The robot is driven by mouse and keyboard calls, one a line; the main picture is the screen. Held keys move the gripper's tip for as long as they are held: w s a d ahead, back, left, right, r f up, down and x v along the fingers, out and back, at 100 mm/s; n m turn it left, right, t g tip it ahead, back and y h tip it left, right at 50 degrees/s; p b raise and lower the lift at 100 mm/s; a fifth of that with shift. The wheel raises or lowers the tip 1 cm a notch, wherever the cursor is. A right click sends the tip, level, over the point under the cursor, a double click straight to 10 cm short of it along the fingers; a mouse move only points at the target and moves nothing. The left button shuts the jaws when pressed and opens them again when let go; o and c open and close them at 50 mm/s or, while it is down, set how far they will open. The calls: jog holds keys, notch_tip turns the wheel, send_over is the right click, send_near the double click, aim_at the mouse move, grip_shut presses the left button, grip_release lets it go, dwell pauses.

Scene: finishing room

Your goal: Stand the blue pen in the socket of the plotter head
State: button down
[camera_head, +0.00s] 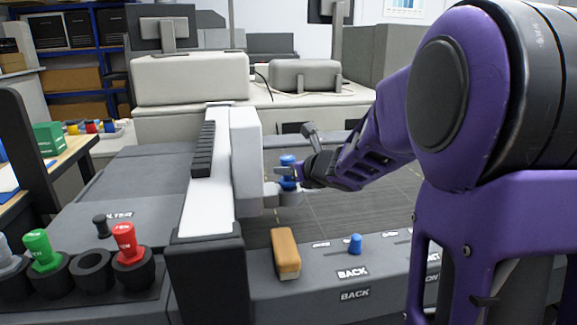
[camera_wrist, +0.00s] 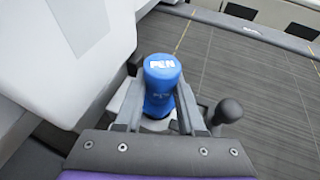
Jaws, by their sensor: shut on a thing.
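The blue pen (camera_head: 288,160) is upright between the fingers of my gripper (camera_head: 287,174), beside the white plotter carriage (camera_head: 246,160). In the wrist view the pen (camera_wrist: 161,72) shows its labelled cap, with a finger of my gripper (camera_wrist: 160,108) on each side. My gripper is shut on the pen. The grey plotter head (camera_head: 291,198) is directly under the pen, projecting from the carriage. The pen's lower end and the socket are largely hidden by the fingers and the pen, so I cannot tell how deep the pen sits.
A pen rack (camera_head: 92,270) at the front left holds red (camera_head: 127,243), green (camera_head: 40,248) and grey pens, with one empty holder. A tan block (camera_head: 286,252) and a blue knob (camera_head: 355,243) are on the front panel. A dark-knobbed lever (camera_wrist: 227,111) stands right of my fingers.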

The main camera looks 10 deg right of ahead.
jog(key=shift+f, duration=0.35)
jog(key=shift+c, duration=2.2)
grip_release()
jog(key=shift+s+r, duration=0.1)
